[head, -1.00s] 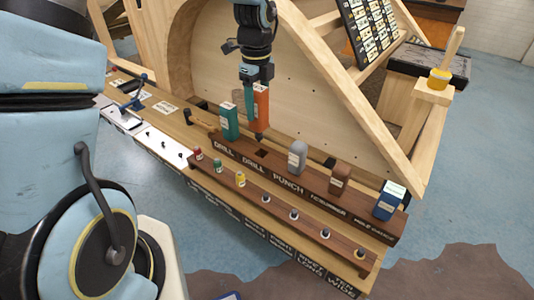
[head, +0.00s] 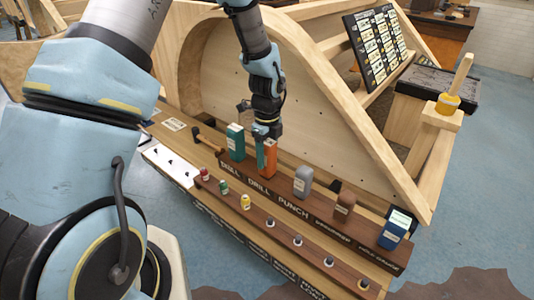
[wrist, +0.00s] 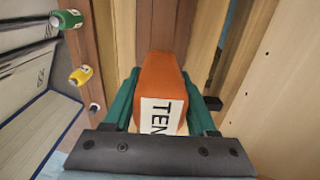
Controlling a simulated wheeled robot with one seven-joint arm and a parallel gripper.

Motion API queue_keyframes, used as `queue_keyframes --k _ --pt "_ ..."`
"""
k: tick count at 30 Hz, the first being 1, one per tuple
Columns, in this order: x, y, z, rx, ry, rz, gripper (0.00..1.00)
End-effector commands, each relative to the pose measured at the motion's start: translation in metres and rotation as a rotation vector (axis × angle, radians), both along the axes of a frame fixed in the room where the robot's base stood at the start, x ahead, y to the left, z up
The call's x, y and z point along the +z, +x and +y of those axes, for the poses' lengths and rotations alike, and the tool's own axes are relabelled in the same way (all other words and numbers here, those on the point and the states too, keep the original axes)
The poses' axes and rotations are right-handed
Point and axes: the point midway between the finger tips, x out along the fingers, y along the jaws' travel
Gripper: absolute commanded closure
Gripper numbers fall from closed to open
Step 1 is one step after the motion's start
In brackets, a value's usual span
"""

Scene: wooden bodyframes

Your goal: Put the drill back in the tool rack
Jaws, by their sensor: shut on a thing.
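The orange drill (head: 270,160) is upright over the tool rack (head: 268,192), at the second place marked DRILL, with its body down at rack level. Its tip and the slot are hidden, so I cannot tell how fully it is seated. My gripper (head: 265,152) is shut on its upper part from above. The wrist view shows the orange drill body (wrist: 160,75) with a white label between my green fingertips (wrist: 162,100). A green drill (head: 235,140) stands just left of it in the rack.
A grey punch (head: 303,180), a brown tool (head: 344,205) and a blue tool (head: 394,230) stand to the right in the rack. A lower front row holds several small bits, including a yellow one (head: 245,202). The wooden frame panel (head: 310,125) rises close behind.

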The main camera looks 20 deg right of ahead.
Motion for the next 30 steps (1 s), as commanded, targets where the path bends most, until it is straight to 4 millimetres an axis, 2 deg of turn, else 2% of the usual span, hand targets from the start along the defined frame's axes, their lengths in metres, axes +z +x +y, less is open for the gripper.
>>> queue_keyframes --k 14,15,23,30 --pt "-0.0065 0.0006 -0.0005 0.000 -0.002 -0.001 1.00" --pt "-0.0074 0.0003 -0.0002 0.000 -0.001 0.000 0.42" --pt "-0.0065 0.0002 -0.0002 0.000 -0.001 0.000 0.13" --pt "-0.0057 0.0002 -0.0002 0.000 -0.001 0.000 0.13"
